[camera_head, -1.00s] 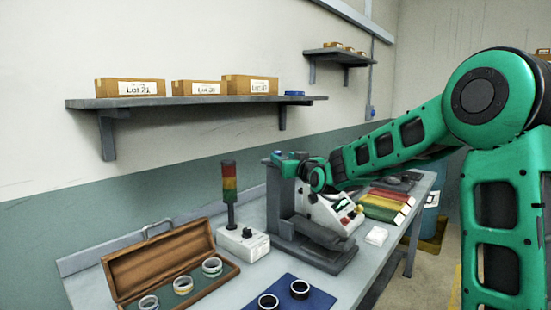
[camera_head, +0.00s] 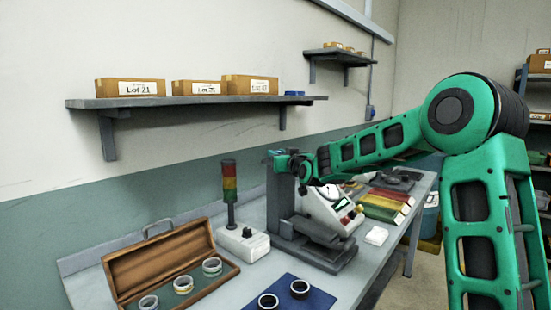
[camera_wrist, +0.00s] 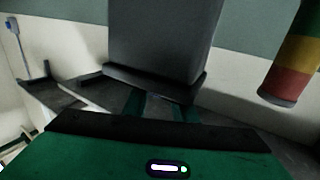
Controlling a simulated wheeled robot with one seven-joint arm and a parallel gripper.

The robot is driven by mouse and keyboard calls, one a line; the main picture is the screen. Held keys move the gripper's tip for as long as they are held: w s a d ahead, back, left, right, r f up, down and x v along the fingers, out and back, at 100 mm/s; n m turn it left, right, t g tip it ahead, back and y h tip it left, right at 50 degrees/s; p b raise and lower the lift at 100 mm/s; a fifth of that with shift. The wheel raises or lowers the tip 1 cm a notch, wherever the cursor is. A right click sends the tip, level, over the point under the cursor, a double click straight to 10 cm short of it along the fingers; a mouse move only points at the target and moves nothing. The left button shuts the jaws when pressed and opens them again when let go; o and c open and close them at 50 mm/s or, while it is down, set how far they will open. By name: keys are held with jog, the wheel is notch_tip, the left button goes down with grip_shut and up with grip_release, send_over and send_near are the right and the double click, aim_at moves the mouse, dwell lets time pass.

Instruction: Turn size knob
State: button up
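The ring grinder has a dark grey column (camera_head: 281,205) and a base on the bench. A pale control box (camera_head: 328,206) with a round dial and small coloured buttons stands beside it. My gripper (camera_head: 277,157) is at the top of the column in the head view, pointing left. A small blue patch shows at its tip; I cannot tell whether that is the size knob. In the wrist view my gripper (camera_wrist: 160,108) has its two green fingers apart with nothing visible between them, just below a large grey block (camera_wrist: 160,40). No knob shows clearly there.
A signal tower (camera_head: 230,185) on a white box stands left of the grinder. An open wooden case (camera_head: 160,258) with rings and a blue mat (camera_head: 308,295) with dark rings lie in front. Coloured bins (camera_head: 383,205) are to the right. A wall shelf (camera_head: 200,101) hangs above.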

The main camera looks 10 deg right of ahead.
jog(key=shift+a, duration=0.3)
jog(key=shift+d, duration=0.25)
jog(key=shift+n+y, duration=0.4)
jog(key=shift+y, duration=0.2)
jog(key=shift+d+y, duration=0.1)
jog(key=shift+y, duration=0.2)
jog(key=n+g+y, duration=0.2)
jog(key=y, duration=0.1)
jog(key=n+g+y, duration=0.1)
jog(key=n+y, duration=0.2)
jog(key=shift+w+g+y, duration=0.1)
jog(key=shift+g+y, duration=0.3)
jog(key=shift+n+g+y, duration=2.2)
jog(key=shift+n+g, duration=0.2)
jog(key=shift+g, duration=0.4)
jog(key=shift+d+r+n+g+y, duration=0.1)
jog(key=shift+r+n+g+y, duration=0.15)
jog(key=shift+n+g+y, duration=0.55)
jog(key=shift+h, duration=0.3)
